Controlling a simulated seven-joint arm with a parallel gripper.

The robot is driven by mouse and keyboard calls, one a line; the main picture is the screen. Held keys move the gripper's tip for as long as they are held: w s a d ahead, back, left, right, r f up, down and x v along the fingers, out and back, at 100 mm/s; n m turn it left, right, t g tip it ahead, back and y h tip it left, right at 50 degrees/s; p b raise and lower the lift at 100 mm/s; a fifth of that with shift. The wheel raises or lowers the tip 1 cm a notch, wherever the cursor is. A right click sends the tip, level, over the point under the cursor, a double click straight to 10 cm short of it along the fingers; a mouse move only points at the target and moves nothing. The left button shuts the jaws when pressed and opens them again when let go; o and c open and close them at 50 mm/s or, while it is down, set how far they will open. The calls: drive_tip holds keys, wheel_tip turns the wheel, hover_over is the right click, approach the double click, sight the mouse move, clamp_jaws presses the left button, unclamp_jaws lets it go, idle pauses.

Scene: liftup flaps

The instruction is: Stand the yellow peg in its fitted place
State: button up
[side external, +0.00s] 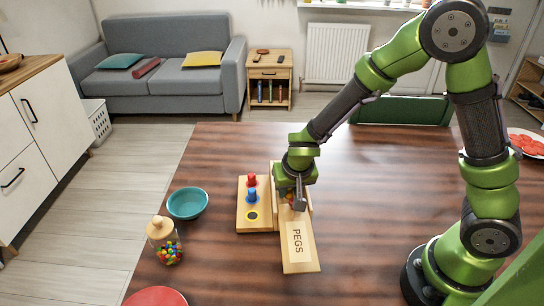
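A wooden peg board (243,222) lies on the table, with a red peg (251,181) and a blue peg (252,197) standing in it. In front of them is an empty dark place ringed in yellow (252,216). To its right is a wooden box with a panel marked PEGS (298,241) that extends toward the camera. My gripper (292,199) points down at the box, behind the PEGS panel. A small reddish-orange patch shows by its fingers; I cannot tell what it is. I cannot make out the yellow peg, or whether the fingers are open.
A teal bowl (187,203), a glass jar of coloured sweets (165,241) and a red plate (156,297) stand left of the board. A plate of red food (526,143) is at the far right. The table (390,190) is clear right of the box.

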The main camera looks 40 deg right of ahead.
clamp_jaws()
drive_tip(key=shift+r, duration=0.1)
